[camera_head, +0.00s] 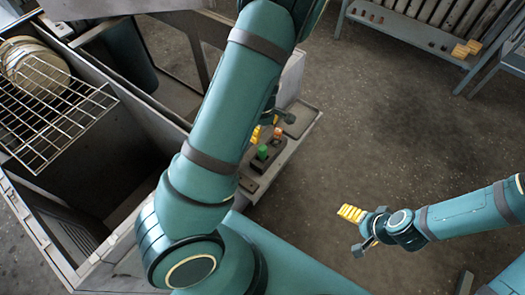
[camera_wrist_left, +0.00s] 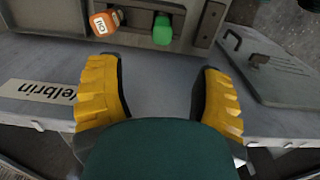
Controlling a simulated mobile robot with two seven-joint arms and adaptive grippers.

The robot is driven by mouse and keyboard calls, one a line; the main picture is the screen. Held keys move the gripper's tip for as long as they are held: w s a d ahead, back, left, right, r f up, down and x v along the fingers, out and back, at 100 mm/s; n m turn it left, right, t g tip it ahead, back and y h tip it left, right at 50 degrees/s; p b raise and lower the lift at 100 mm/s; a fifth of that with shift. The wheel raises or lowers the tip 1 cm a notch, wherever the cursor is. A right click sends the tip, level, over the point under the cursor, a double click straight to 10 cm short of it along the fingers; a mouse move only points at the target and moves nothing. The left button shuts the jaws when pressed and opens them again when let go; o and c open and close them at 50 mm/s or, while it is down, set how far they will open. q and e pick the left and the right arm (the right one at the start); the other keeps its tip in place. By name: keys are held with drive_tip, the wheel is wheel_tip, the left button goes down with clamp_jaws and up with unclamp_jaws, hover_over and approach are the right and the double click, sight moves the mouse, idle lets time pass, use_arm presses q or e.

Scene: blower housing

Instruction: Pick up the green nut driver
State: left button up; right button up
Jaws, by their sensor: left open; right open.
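The green nut driver (camera_wrist_left: 162,29) stands in a dark holder near the top middle of the left wrist view, with its green handle showing. In the head view the green nut driver (camera_head: 263,152) is just right of my left forearm. My left gripper (camera_wrist_left: 158,92) is open and empty, its yellow fingers apart over the grey surface, with the driver ahead of the gap and not touched. In the head view my left gripper (camera_head: 257,134) is mostly hidden behind my arm. My right gripper (camera_head: 352,214) is open and empty over the floor at the right.
An orange oil bottle (camera_wrist_left: 103,23) stands left of the driver in the same holder. A name plate (camera_wrist_left: 40,91) is on the grey surface. A grey hinged lid (camera_wrist_left: 280,72) lies to the right. A wire rack (camera_head: 55,115) spans the open housing. A bench (camera_head: 420,30) stands at the back.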

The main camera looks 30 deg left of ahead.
sight(262, 147)
use_arm(q)
wheel_tip(262, 147, down, 7)
drive_tip(key=shift+s+r+b, duration=0.15)
drive_tip(key=shift+b, duration=1.05)
drive_tip(key=shift+f, duration=0.7)
wheel_tip(262, 147, down, 5)
drive_tip(key=b, duration=0.2)
drive_tip(key=shift+d+b, duration=0.1)
drive_tip(key=shift+b, duration=0.3)
clamp_jaws()
